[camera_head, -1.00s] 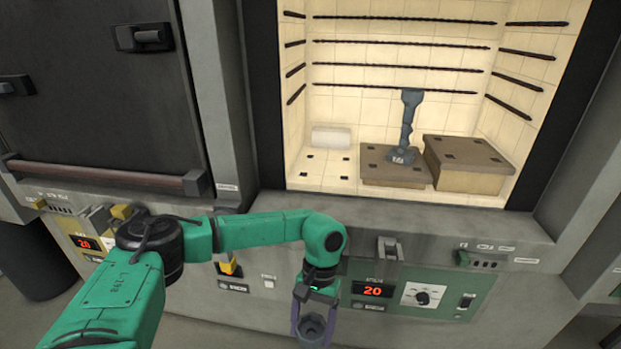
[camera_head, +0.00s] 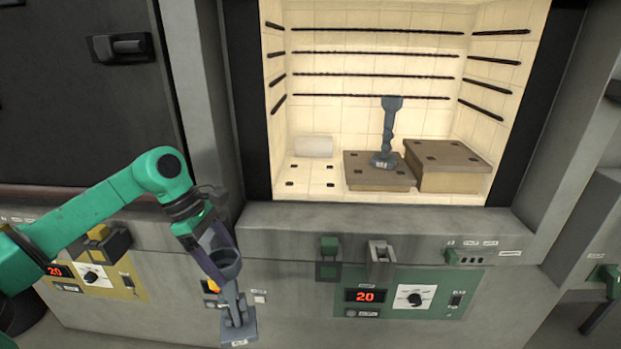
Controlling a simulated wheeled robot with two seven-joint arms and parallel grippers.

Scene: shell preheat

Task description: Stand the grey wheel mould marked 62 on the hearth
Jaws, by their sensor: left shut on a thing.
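My left gripper (camera_head: 222,266) is shut on a grey mould (camera_head: 235,310) with a cup at its top, a stem and a flat base. It holds the mould, slightly tilted, in front of the cabinet below the open furnace's sill. A small label shows on its base, but I cannot read the number. Another blue-grey mould (camera_head: 388,133) stands upright on the low brown slab inside the furnace. The pale hearth floor (camera_head: 311,176), with dark slots, shows bare at the furnace's left. My right gripper is not in view.
The low slab (camera_head: 360,173) and a taller block (camera_head: 448,170) fill the middle and right of the furnace. A white roll (camera_head: 314,146) lies at the back left. Dark rods line the walls. The sill (camera_head: 400,217) and a grey latch (camera_head: 380,262) stick out in front.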

